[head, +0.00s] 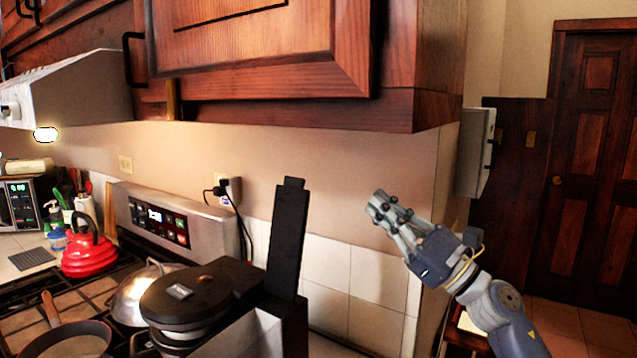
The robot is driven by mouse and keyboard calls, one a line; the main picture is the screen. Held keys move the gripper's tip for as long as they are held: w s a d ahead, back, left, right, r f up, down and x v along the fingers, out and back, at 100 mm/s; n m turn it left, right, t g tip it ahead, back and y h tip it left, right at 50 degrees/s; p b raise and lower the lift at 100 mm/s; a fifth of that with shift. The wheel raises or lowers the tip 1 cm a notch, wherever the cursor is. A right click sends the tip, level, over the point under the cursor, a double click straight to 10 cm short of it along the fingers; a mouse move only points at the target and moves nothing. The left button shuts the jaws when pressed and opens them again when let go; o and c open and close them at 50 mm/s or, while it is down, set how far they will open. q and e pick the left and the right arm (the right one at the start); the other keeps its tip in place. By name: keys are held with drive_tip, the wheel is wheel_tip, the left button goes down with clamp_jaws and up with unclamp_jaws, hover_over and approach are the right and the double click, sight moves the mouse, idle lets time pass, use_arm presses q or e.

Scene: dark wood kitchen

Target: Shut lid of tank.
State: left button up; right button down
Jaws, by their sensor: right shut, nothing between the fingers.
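A black appliance (205,290) with a round top stands at the bottom centre of the head view. A long, flat black lid (289,235) stands nearly upright at its right rear, tilted slightly. The lid is open above the dark tank body (292,325); the tank's inside is hidden. My right gripper (382,208) comes in from the right, in the air to the right of the lid and apart from it. Its fingers are together and hold nothing. My left gripper is not in view.
A stove (165,215) with a red kettle (88,250), a lidded pot (143,292) and a frying pan (65,340) is at the left. Wooden cabinets (270,60) hang above. A tiled wall (345,275) is behind the lid. Free air lies between lid and gripper.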

drive_tip(key=a+r+n+g+h+p, duration=0.1)
drive_tip(key=a+r+n+g+p, duration=0.1)
drive_tip(key=a+n+g+p, duration=0.2)
drive_tip(key=a+r+n+g+h+p, duration=0.1)
drive_tip(key=a+r+n+g+p, duration=0.2)
drive_tip(key=a+n, duration=0.4)
drive_tip(key=n+g+p, duration=0.1)
drive_tip(key=n, duration=0.2)
drive_tip(key=shift+s+n, duration=0.2)
drive_tip(key=shift+n, duration=0.2)
